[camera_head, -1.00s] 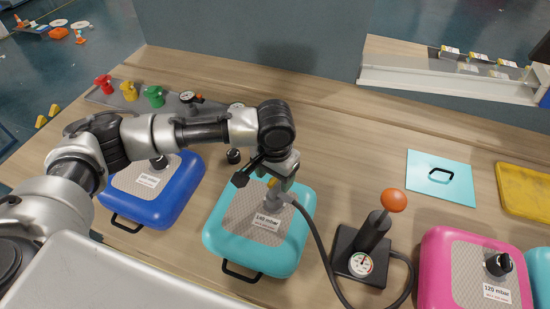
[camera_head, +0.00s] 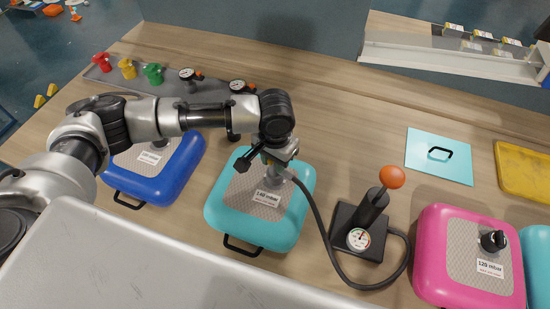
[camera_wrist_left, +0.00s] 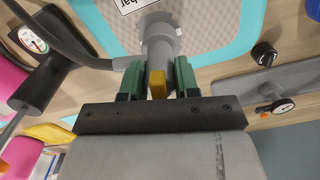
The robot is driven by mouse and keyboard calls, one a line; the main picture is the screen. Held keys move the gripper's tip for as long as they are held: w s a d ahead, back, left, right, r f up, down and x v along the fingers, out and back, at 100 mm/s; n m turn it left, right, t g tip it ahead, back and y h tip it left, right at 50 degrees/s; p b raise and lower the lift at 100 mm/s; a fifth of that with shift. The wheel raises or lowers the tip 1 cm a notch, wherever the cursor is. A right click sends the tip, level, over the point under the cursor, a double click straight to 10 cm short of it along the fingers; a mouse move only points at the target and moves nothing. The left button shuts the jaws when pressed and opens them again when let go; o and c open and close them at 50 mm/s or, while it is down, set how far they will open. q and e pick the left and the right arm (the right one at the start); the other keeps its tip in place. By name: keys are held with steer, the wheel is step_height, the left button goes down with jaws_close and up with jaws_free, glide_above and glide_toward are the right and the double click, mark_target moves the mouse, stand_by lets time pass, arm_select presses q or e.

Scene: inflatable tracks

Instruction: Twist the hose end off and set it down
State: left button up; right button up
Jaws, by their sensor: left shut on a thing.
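The grey hose end (camera_wrist_left: 160,45) sits on the turquoise cushion (camera_head: 228,216), at the end of a dark hose (camera_head: 322,232). My left gripper (camera_head: 275,163) is over the middle of this cushion. In the left wrist view my left gripper (camera_wrist_left: 159,80) has its green fingers on both sides of the hose end, shut on it. A yellow part shows between the fingers. The hose runs to a black hand pump (camera_head: 372,212) with an orange knob and a round gauge. Whether the hose end is still seated cannot be told. My right gripper is not in view.
A blue cushion (camera_head: 130,186) lies to the left and a pink cushion (camera_head: 438,250) to the right. A grey tray (camera_head: 105,78) with coloured fittings and gauges is at the back left. A flat turquoise plate (camera_head: 425,165) and a yellow tray (camera_head: 525,175) lie right. Bare wood (camera_head: 340,140) shows behind the pump.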

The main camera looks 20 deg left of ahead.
arm_select(q)
steer(key=shift+r+m+p, duration=0.15)
steer(key=shift+m+p, duration=0.45)
steer(key=shift+m, duration=0.2)
steer(key=shift+m+p, duration=0.6)
steer(key=shift+m, duration=1.2)
steer(key=shift+m+p, duration=0.6)
steer(key=shift+m, duration=0.2)
steer(key=shift+m+p, duration=0.4)
steer(key=shift+m, duration=1.4)
